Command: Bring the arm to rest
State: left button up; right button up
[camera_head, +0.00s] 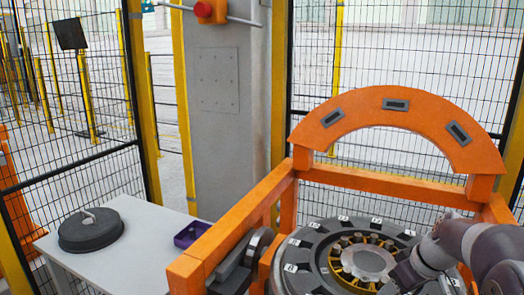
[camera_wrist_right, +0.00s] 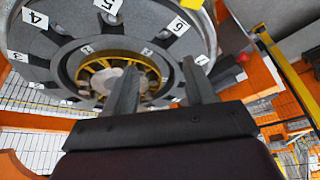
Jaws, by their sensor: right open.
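My right arm (camera_head: 465,245) comes in from the right in the head view, over the right side of a large grey wheel (camera_head: 308,253) with numbered white labels. My right gripper (camera_wrist_right: 163,82) is open in the right wrist view, with nothing visible between its two dark fingers. The wheel also shows in the right wrist view (camera_wrist_right: 65,48), beyond the fingers, with its yellow-spoked hub (camera_head: 345,270) behind them. I cannot tell whether the fingertips touch the wheel. My left gripper is out of view.
An orange gantry frame (camera_head: 230,225) with an arch (camera_head: 350,112) surrounds the wheel. A white table (camera_head: 135,255) at left bears a dark round lidded part (camera_head: 90,235) and a purple tray (camera_head: 188,241). A grey column (camera_head: 222,130) and mesh fencing (camera_head: 400,60) stand behind.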

jog(key=s+a+f+m+g+h, duration=0.1)
jog(key=s+a+f+m, duration=0.1)
jog(key=s+a+f, duration=0.3)
jog(key=s+a+f+m+g+h, duration=0.1)
jog(key=s+a+f, duration=0.4)
jog(key=s, duration=0.7)
jog(key=shift+a+f+m, duration=0.4)
jog(key=shift+f+m, duration=0.3)
jog(key=shift+f, duration=0.15)
